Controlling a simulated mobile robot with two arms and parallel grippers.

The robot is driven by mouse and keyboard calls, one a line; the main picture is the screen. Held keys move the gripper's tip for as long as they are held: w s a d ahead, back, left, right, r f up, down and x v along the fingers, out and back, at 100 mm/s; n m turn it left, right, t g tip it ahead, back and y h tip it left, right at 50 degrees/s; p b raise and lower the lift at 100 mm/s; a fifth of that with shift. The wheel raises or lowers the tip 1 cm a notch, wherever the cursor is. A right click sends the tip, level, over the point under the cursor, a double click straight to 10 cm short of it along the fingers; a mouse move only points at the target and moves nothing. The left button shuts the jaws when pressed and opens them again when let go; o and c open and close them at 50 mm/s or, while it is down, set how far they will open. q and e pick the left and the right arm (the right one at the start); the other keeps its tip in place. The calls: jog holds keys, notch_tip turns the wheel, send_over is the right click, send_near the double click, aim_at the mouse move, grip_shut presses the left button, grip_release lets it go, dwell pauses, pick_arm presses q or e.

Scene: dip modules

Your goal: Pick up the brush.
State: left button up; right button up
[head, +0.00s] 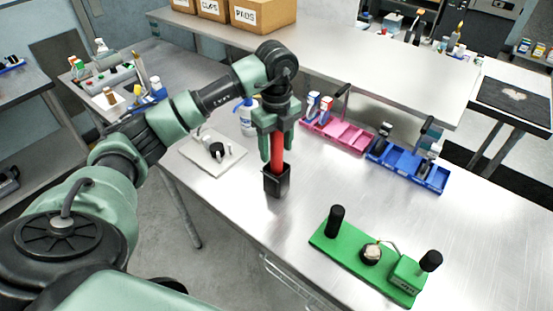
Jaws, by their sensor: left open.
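The brush (277,158) shows as a red upright handle standing in a small black square holder (277,182) on the metal table. Its lower end is hidden inside the holder. My left gripper (276,151) points down over it, open, with its green fingers on either side of the red handle's upper part. I cannot tell whether a finger touches the handle. The top of the handle is hidden by the gripper. My right gripper is not in view.
A white board (230,160) with small parts lies left of the holder. Pink (340,135) and blue (408,170) trays stand behind right. A green module (335,248) with black knobs sits at the front right. The table between them is clear.

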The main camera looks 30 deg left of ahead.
pick_arm(q)
grip_shut()
jog(key=shift+w+r, duration=0.1)
notch_tip(320, 180, up, 6)
jog(key=shift+f+b, duration=0.1)
jog(key=shift+b, duration=0.75)
notch_tip(320, 180, up, 14)
jog(key=p, duration=0.2)
